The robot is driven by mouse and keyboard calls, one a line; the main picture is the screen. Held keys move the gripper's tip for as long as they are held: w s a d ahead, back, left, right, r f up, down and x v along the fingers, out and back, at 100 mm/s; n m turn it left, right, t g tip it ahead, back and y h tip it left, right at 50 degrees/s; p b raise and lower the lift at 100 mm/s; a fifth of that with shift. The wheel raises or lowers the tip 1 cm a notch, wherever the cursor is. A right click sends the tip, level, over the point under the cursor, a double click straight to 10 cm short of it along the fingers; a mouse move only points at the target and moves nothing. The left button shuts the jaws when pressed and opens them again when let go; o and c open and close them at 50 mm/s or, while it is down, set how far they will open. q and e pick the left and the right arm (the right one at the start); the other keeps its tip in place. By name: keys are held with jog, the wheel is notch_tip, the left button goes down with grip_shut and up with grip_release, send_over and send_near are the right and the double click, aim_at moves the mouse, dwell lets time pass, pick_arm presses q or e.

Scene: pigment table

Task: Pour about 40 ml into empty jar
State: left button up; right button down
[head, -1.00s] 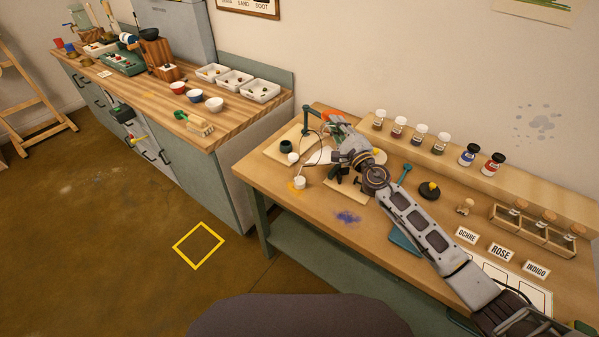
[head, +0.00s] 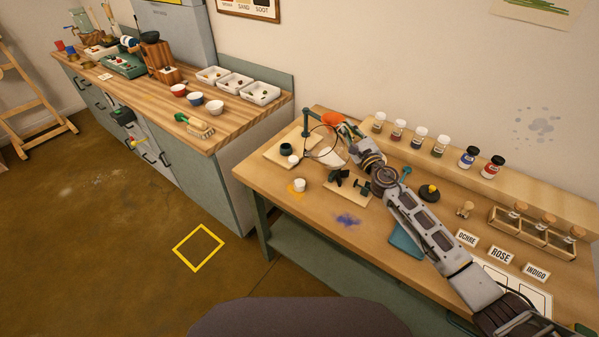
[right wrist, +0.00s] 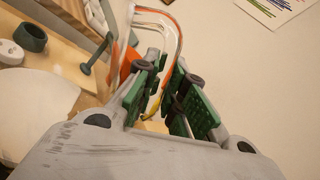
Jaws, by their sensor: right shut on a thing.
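My right gripper (head: 349,142) is over the back left of the right-hand table. In the right wrist view its green-padded fingers (right wrist: 168,92) are close together around a thin part of an orange and clear thing (right wrist: 165,25), which looks like a see-through vessel. The orange part (head: 335,119) shows beyond the gripper in the head view; its level and opening are unclear. A small white jar (head: 299,185) stands near the table's left edge, by an orange stain. Another white piece (head: 293,160) and a dark green cup (head: 286,148) stand behind it. I cannot tell which is the empty jar. My left gripper is out of view.
A green stand (head: 306,122) with a round lens is close by the gripper. A black holder (head: 338,177) stands in front. Several pigment jars line the back shelf (head: 455,158). A wooden rack (head: 540,240) with corked vials is at right. A blue stain (head: 348,220) marks clear tabletop.

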jog(key=shift+w+d+r+m+p, duration=0.35)
jog(key=shift+d+r+m, duration=0.05)
jog(key=shift+d+m, duration=0.2)
jog(key=shift+d+f, duration=0.1)
jog(key=shift+d, duration=0.05)
jog(key=shift+w+m+h, duration=0.1)
jog(key=shift+m+h, duration=0.2)
jog(key=p, duration=0.1)
jog(key=d+r+m+p, duration=0.1)
jog(key=shift+w+r+g+p, duration=0.25)
jog(key=shift+w+g+p, duration=0.05)
jog(key=shift+w+d+m, duration=0.1)
jog(key=shift+d+m, duration=0.1)
jog(key=shift+m, duration=0.3)
jog(key=shift+w+d+m+g+h+p, duration=0.2)
jog(key=shift+d+m+p, duration=0.15)
jog(key=shift+m+p, duration=0.55)
jog(key=shift+w+d+m+g+h+p, duration=0.1)
jog(key=shift+w+d+m+p, duration=0.15)
jog(key=shift+m+p, duration=0.6)
